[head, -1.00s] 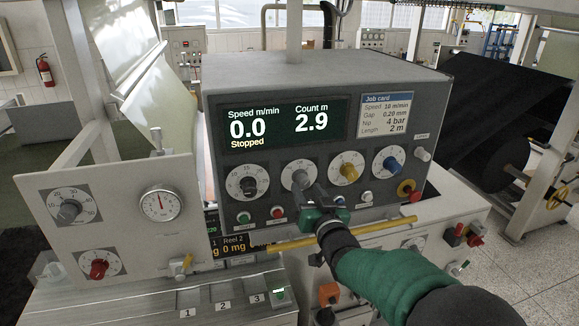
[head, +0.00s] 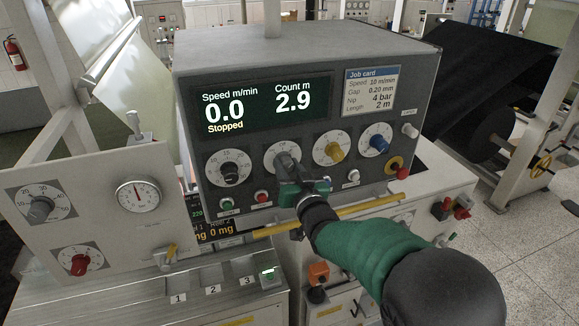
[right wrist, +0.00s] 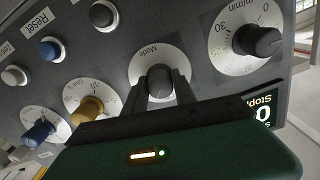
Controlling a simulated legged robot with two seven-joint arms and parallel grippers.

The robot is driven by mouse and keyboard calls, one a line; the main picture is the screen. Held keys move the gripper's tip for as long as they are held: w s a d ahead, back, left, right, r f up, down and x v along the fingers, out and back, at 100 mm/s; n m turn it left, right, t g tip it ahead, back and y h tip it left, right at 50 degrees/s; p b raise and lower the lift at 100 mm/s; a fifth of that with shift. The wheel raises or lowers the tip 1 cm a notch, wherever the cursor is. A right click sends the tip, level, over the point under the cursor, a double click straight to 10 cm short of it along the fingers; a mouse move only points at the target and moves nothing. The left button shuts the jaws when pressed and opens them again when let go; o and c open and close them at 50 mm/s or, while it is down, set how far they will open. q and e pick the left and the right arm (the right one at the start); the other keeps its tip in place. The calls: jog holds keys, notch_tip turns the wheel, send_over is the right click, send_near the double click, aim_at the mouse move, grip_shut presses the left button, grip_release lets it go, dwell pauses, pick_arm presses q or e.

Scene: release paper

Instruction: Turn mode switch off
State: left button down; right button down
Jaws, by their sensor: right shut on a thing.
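The mode switch (head: 283,160) is a grey knob on a white round dial, second from the left in the row of dials on the grey control box. In the right wrist view the mode switch (right wrist: 159,84) sits between my two fingers, with the word "Mode" printed on its dial. My right gripper (head: 288,175) is shut on the knob; its fingers also show in the right wrist view (right wrist: 160,90). The fingers hide part of the dial, so I cannot read the knob's setting. My left gripper is not in view.
The display (head: 262,104) reads 0.0 m/min, 2.9 m, Stopped. A black speed knob (head: 229,172) is left of the mode switch, a yellow knob (head: 333,151) right of it. Small buttons sit below. A yellow bar (head: 330,216) crosses in front, under my right arm.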

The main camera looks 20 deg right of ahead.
jog(key=shift+a, duration=0.1)
jog(key=shift+a+b, duration=0.1)
jog(key=shift+b, duration=0.25)
jog(key=shift+d+f+n+b, duration=0.15)
jog(key=shift+d+n+b, duration=0.15)
jog(key=shift+n+b, duration=0.3)
jog(key=n+b, duration=0.5)
jog(key=b, duration=0.2)
jog(key=shift+f, duration=0.1)
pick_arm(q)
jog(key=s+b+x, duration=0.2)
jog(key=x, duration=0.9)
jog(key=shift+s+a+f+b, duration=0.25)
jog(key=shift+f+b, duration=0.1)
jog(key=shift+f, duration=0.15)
pick_arm(e)
jog(key=shift+r+n, duration=0.2)
jog(key=shift+n, duration=1.1)
jog(key=shift+a, duration=0.1)
jog(key=c, duration=1)
grip_release()
jog(key=shift+s+r, duration=0.1)
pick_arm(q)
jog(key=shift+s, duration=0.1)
